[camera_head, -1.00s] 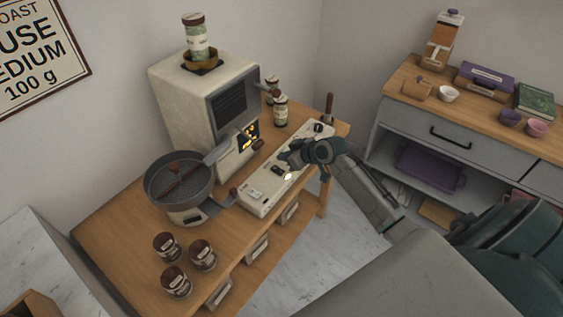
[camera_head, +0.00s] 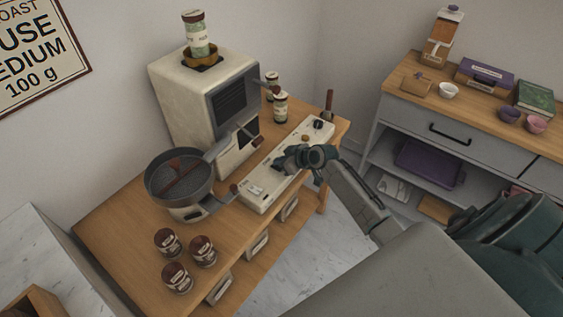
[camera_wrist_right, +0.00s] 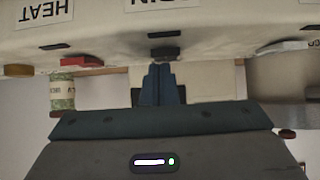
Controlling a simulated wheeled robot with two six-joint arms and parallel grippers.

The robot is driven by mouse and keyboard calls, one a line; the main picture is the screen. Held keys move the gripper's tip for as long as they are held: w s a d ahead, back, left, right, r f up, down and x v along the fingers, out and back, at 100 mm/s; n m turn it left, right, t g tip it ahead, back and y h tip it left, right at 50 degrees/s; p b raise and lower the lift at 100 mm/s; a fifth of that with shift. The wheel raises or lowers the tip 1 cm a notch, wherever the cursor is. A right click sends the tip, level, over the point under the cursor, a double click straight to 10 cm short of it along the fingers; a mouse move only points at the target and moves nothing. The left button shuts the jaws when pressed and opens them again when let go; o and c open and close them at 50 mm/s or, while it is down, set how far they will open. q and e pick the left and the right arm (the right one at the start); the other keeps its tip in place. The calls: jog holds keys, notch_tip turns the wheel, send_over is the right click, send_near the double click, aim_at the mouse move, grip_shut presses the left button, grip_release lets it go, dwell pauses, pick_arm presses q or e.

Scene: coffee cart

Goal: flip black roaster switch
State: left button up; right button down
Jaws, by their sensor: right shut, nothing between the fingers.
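The roaster's cream control panel (camera_head: 262,191) lies along the right side of the wooden cart, and its underside and labels fill the top of the right wrist view. The black switch (camera_wrist_right: 165,53) shows there between a red switch (camera_wrist_right: 82,61) and a white switch (camera_wrist_right: 284,46). My right gripper (camera_head: 277,165) is over the panel's middle, shut and empty. In the right wrist view its closed fingertips (camera_wrist_right: 160,68) are right at the black switch; I cannot tell whether they touch. In the head view the gripper hides the black switch. My left gripper is not in view.
The cream roaster (camera_head: 188,107) stands behind the panel, with a dark pan (camera_head: 158,188) to its left. Several jars stand on the cart, including one near the front edge (camera_head: 177,278). A grey cabinet (camera_head: 412,128) stands to the right, across open floor.

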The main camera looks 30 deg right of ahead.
jog(key=shift+w+a+r, duration=0.1)
jog(key=shift+w+a, duration=0.15)
jog(key=shift+w, duration=0.45)
jog(key=shift+r, duration=0.15)
